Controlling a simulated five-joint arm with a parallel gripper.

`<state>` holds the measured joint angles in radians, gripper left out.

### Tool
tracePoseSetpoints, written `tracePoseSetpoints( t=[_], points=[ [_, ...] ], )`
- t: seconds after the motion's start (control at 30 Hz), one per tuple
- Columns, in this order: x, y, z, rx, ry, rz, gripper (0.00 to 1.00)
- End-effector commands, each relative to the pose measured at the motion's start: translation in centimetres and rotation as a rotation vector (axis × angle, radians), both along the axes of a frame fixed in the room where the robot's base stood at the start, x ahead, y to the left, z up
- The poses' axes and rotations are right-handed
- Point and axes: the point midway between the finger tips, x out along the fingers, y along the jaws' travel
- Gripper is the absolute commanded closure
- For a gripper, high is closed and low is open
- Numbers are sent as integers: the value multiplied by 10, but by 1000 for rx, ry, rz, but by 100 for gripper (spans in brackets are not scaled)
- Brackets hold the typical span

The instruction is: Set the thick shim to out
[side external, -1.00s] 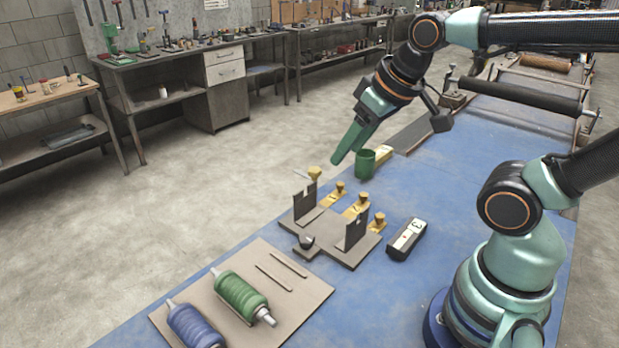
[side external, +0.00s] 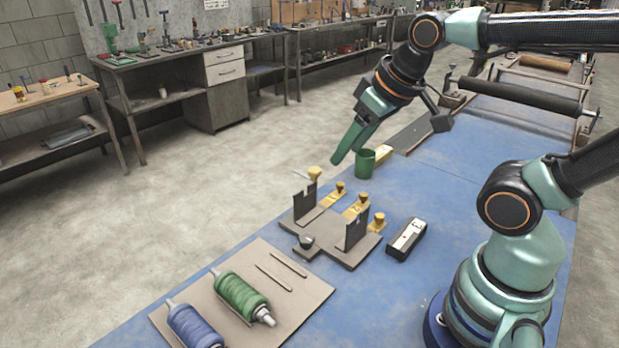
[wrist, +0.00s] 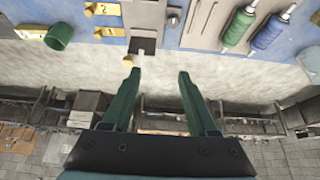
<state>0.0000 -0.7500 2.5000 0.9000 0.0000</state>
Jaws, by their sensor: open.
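Yellow shims with knobs line the far edge of the grey fixture: one near the left upright (side external: 335,197), one in the middle (side external: 357,207) and one at the right (side external: 377,223). In the wrist view one shim (wrist: 105,9) bears a 2, and another (wrist: 112,32) lies beside it. I cannot tell which is the thick one. Another yellow knob (side external: 314,173) shows behind the left upright. My gripper (side external: 345,156) is open and empty, above and beyond the fixture; its spread fingers show in the wrist view (wrist: 160,74).
The grey fixture (side external: 325,240) has two dark uprights. A green cup (side external: 365,164) stands behind it, close to my fingers in the picture. A black box with a white face (side external: 407,238) lies at the right. Green (side external: 241,297) and blue (side external: 194,326) spools lie on a board in front.

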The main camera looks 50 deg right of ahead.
Motion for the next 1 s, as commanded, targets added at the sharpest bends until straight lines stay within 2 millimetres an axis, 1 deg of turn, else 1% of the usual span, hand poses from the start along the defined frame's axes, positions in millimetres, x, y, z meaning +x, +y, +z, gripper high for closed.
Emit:
tracePoseSetpoints(
  t=[0.47, 0.57, 0.67, 0.77, 0.87, 1.0],
  points=[
    [0, 0, 0, 0, 0, 0, 41],
    [1, -4, -2, -8, 14, 2, 41],
    [5, -16, -10, -33, 59, 13, 41],
    [10, -38, -23, -67, 135, 38, 41],
    [14, -64, -40, -92, 224, 76, 41],
    [13, -100, -66, -101, 340, 138, 41]
  ],
)
